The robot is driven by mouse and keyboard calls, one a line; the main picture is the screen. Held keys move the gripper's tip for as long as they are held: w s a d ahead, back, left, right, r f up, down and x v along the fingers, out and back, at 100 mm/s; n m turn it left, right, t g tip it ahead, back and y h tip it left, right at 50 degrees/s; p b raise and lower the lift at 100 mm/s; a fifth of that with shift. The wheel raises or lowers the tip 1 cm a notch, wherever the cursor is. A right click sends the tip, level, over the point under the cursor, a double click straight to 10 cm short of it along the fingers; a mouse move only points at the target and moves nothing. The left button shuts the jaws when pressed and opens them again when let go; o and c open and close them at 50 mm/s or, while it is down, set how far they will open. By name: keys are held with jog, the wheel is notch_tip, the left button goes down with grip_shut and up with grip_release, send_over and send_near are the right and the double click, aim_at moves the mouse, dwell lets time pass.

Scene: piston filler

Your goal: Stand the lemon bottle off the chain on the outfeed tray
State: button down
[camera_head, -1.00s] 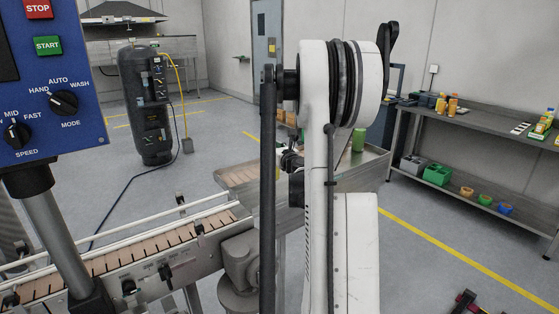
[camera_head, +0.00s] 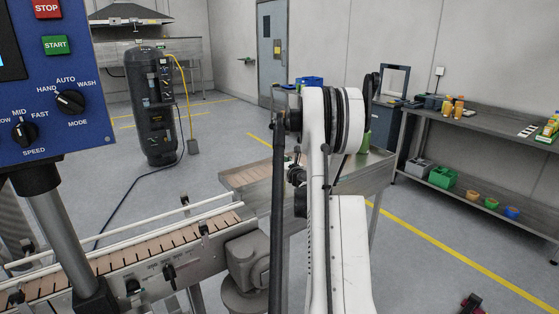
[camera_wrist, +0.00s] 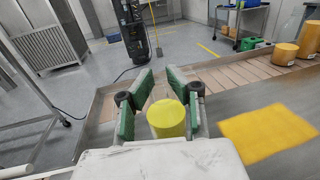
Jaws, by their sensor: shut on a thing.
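In the wrist view the lemon bottle shows as a yellow round top (camera_wrist: 167,118) between the green pads of my gripper (camera_wrist: 160,80). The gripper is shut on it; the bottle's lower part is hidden. It is over or near the metal outfeed tray (camera_wrist: 228,112), and I cannot tell whether its base touches it. A yellow patch (camera_wrist: 268,133) lies on the tray to the right of the bottle. In the head view the tray (camera_head: 345,183) is partly behind my arm, which hides most of my gripper.
In the head view a green thing (camera_head: 365,143) shows just right of my arm. A blue control panel (camera_head: 60,80) is at left, a shelf bench (camera_head: 480,135) at right.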

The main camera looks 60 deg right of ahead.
jog(key=c, duration=1.7)
grip_release()
jog(key=shift+r, duration=0.15)
jog(key=v, duration=1.2)
